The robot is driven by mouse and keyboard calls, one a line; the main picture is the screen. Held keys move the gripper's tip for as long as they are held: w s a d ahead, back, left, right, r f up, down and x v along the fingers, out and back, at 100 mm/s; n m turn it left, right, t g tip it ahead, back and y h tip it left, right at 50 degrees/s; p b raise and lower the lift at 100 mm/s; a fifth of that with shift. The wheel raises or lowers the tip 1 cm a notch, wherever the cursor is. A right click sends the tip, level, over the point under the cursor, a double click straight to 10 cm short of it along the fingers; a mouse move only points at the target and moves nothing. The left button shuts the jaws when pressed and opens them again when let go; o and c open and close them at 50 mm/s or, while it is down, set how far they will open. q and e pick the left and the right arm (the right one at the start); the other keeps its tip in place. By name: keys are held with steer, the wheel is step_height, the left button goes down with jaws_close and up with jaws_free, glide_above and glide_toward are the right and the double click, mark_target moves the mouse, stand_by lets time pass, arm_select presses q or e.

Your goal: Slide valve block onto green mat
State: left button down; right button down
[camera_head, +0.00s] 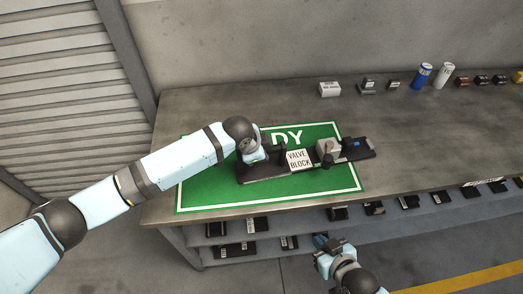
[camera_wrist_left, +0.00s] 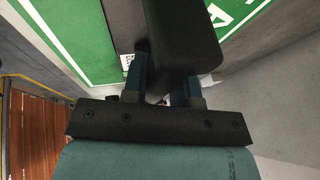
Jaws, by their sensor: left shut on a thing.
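The valve block (camera_head: 299,160) is a long black base with a white "VALVE BLOCK" label, a grey fitting and a small blue part. It lies mostly over the green mat (camera_head: 215,185), its right end reaching past the mat's right edge. My left gripper (camera_head: 268,154) is at its left part. In the left wrist view, the two fingers of my left gripper (camera_wrist_left: 165,82) are shut on a black bar of the block (camera_wrist_left: 185,40), with the green mat (camera_wrist_left: 75,30) beyond. My right gripper (camera_head: 325,242) is below the table's front edge, apart from the block; its jaw opening is unclear.
The grey table (camera_head: 430,140) has free room right of the mat. A white box (camera_head: 329,89), a blue can (camera_head: 422,76), a white can (camera_head: 444,75) and several small parts line its back. A lower shelf (camera_head: 275,262) holds several dark parts.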

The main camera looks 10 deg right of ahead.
arm_select(q)
steer(key=shift+a, duration=0.15)
steer(key=shift+a+r+p, duration=0.1)
steer(key=shift+a+p, duration=0.2)
steer(key=shift+p, duration=0.1)
steer(key=a+p, duration=0.2)
steer(key=a, duration=0.1)
steer(key=shift+a, duration=0.25)
steer(key=a+p, duration=0.3)
steer(key=a, duration=0.4)
steer(key=shift+a, duration=0.3)
steer(key=shift+a+f, duration=0.3)
steer(key=shift+a, duration=0.45)
steer(key=c, duration=0.8)
jaws_free()
steer(key=shift+r, duration=0.1)
